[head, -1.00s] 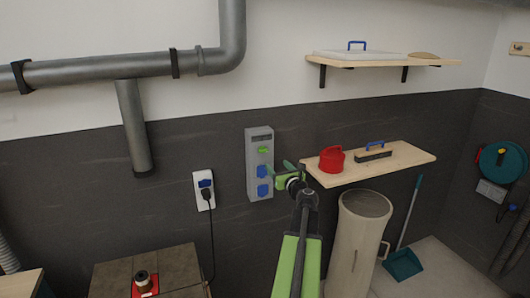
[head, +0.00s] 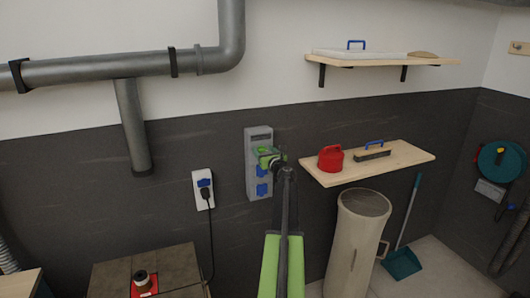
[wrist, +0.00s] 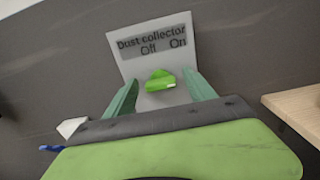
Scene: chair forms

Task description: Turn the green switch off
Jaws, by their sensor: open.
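The green switch (wrist: 160,81) is a small green knob on a grey wall panel, below a label reading "Dust collector, Off, On" in the wrist view. The panel (head: 258,136) hangs on the dark wall in the head view, with blue sockets (head: 261,190) under the switch. My gripper (wrist: 161,90) is open, with one green finger on each side of the switch. I cannot tell whether the fingers touch it. In the head view my gripper (head: 266,157) covers the switch.
A wooden shelf (head: 405,164) with a red container (head: 331,159) and a brush (head: 373,153) juts out right of the panel. A white outlet (head: 203,191) with a plugged black cable is at the left. A beige cylinder (head: 361,235) stands below the shelf.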

